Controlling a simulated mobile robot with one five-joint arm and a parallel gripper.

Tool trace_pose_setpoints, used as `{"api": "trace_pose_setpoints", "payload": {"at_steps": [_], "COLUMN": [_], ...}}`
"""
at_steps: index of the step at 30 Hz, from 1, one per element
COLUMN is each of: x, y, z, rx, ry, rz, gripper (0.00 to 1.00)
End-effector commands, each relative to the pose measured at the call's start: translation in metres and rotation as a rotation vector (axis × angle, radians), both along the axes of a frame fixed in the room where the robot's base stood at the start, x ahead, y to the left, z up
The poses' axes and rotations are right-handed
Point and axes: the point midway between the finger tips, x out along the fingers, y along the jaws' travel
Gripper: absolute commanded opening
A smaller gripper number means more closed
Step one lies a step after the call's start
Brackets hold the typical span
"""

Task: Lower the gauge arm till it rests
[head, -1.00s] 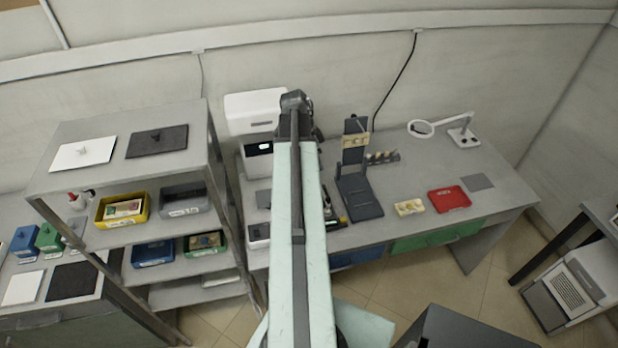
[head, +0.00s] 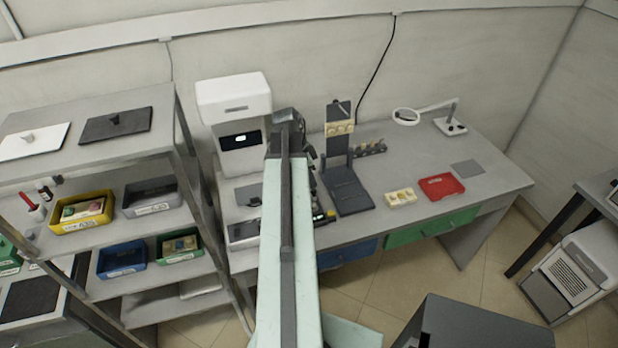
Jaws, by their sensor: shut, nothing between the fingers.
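The gauge stand has a dark upright column (head: 337,122) and a dark flat base (head: 350,194) on the grey bench. A beige crosspiece (head: 340,128), which looks like the gauge arm, sits high on the column, well above the base. My gripper (head: 314,160) shows only in part, as dark pieces beside the end of my pale arm, just left of the gauge stand. It is shut and holds nothing that I can see. My arm hides part of the bench left of the stand.
A white machine (head: 236,105) stands left of my arm. A shelf rack (head: 178,150) stands on the left.

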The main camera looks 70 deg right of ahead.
Motion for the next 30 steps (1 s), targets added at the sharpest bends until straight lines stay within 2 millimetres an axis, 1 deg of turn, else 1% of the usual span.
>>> {"api": "trace_pose_setpoints", "payload": {"at_steps": [1,2,14,17,21,23,24,26,30], "x": [-0.001,-0.002,-0.003,-0.008,-0.017,-0.019,-0.020,-0.019,-0.020], "y": [0.002,0.002,0.004,0.010,0.021,0.024,0.025,0.025,0.025], "z": [-0.012,-0.013,-0.014,-0.024,-0.046,-0.052,-0.054,-0.050,-0.052], "rx": [0.000,0.000,0.000,0.000,0.001,0.003,0.005,0.009,0.009], "ry": [0.000,0.000,0.001,0.001,0.000,0.000,-0.001,-0.002,-0.003], "rz": [0.000,0.000,-0.001,-0.001,-0.001,-0.002,-0.002,-0.002,-0.002], "gripper": [0.00,0.00,0.00,0.00,0.00,0.00,0.00,0.00,0.00]}}
